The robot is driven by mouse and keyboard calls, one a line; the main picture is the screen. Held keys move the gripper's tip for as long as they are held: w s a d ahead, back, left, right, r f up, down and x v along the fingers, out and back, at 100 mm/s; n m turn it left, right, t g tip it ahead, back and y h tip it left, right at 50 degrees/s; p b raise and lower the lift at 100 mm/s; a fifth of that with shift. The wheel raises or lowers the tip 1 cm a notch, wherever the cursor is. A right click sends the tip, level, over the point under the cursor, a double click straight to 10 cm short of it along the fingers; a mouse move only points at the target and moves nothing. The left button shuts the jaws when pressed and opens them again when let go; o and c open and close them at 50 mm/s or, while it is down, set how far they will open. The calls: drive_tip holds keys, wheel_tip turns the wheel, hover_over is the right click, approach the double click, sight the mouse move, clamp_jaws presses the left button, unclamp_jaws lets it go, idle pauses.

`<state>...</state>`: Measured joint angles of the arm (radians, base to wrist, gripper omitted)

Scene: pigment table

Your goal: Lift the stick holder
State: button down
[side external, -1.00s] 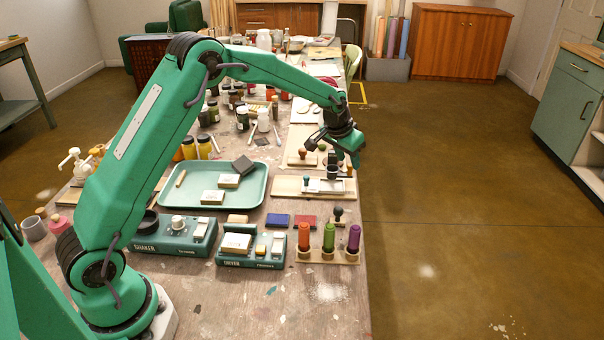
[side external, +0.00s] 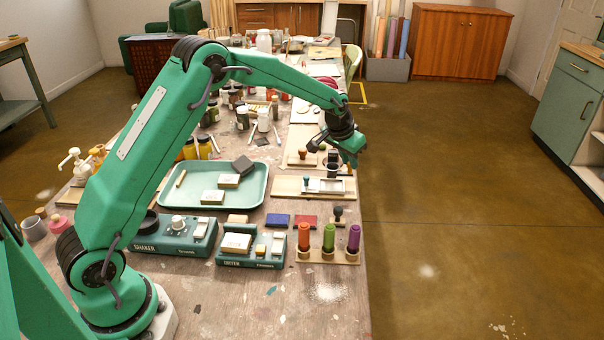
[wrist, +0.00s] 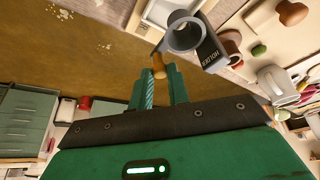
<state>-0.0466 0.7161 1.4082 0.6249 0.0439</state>
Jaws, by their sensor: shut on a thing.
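The stick holder (wrist: 186,38) is a dark grey ring-shaped cup with a block lettered HOLDER and a small wooden handle (wrist: 158,68). In the wrist view, my gripper (wrist: 158,82) is shut on that handle, with the cup beyond the fingertips. In the side view, my gripper (side external: 350,164) is over the right edge of the table. The holder shows there as a small dark cup (side external: 333,157) beside the fingers, seemingly raised above the wooden board (side external: 285,187). Its underside is hard to make out.
The board bears a pale rectangular tray (side external: 325,185). Orange, green and purple sticks (side external: 329,237) stand in a rack nearer the front. A teal tray (side external: 250,199) lies to the left. The floor right of the table is clear.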

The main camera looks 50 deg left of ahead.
drive_tip(key=shift+a+r, duration=0.1)
drive_tip(key=shift+r, duration=0.25)
drive_tip(key=c, duration=1.6)
unclamp_jaws()
drive_tip(key=shift+o, duration=1.3)
drive_tip(key=v, duration=0.7)
drive_tip(key=shift+s+r, duration=0.2)
drive_tip(key=shift+r, duration=0.15)
